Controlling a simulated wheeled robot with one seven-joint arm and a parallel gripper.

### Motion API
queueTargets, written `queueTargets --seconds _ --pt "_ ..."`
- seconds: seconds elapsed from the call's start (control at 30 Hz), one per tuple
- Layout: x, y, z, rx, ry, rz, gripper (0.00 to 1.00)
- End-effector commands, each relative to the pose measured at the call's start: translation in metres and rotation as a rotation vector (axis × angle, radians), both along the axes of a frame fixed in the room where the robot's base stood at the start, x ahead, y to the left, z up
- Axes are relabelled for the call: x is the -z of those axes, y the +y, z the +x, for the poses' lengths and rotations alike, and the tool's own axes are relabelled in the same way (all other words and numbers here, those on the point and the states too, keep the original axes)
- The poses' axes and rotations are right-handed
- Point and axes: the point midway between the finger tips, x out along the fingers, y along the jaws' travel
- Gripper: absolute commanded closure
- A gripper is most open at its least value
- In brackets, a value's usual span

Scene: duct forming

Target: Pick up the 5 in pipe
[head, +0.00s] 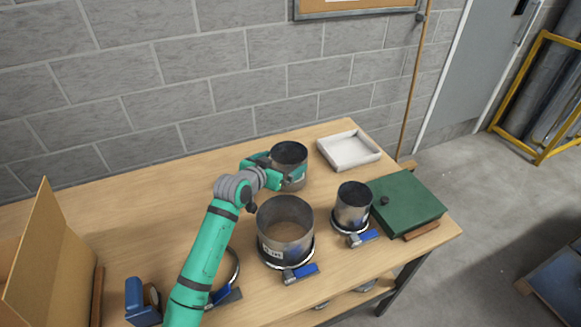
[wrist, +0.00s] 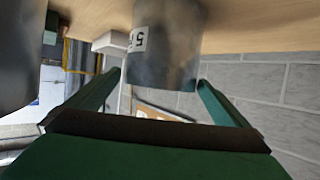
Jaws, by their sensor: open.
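The 5 in pipe (head: 289,154) is a short grey metal cylinder standing upright at the back of the wooden table. In the wrist view the pipe (wrist: 165,50) carries a white label with a "5", partly cut off. My gripper (head: 284,168) is open, with one green finger on each side of this pipe. In the wrist view the fingers of my gripper (wrist: 160,80) reach up to either side of its wall. I cannot tell whether either finger touches it. My gripper hides part of its lower side in the head view.
A wider labelled pipe (head: 285,222) and a narrower pipe (head: 352,205) stand in clamp rings with blue handles nearer the front. A white tray (head: 348,149) and a green case (head: 409,203) are to the right. A cardboard box (head: 40,265) is at left.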

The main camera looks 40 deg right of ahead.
Motion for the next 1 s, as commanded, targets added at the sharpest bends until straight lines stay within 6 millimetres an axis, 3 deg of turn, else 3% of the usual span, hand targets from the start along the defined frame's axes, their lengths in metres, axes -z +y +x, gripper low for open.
queueTargets --seconds 0.23,0.5,0.83,0.87,1.0 --pt "0.005 -0.014 0.007 0.001 -0.002 0.001 0.00" --pt "0.017 -0.045 0.023 0.001 -0.002 0.001 0.00" --pt "0.020 -0.050 0.027 -0.001 -0.001 -0.001 0.00" --pt "0.020 -0.050 0.027 -0.001 -0.001 -0.001 0.02" --pt "0.020 -0.050 0.026 -0.001 -0.001 -0.001 0.33"
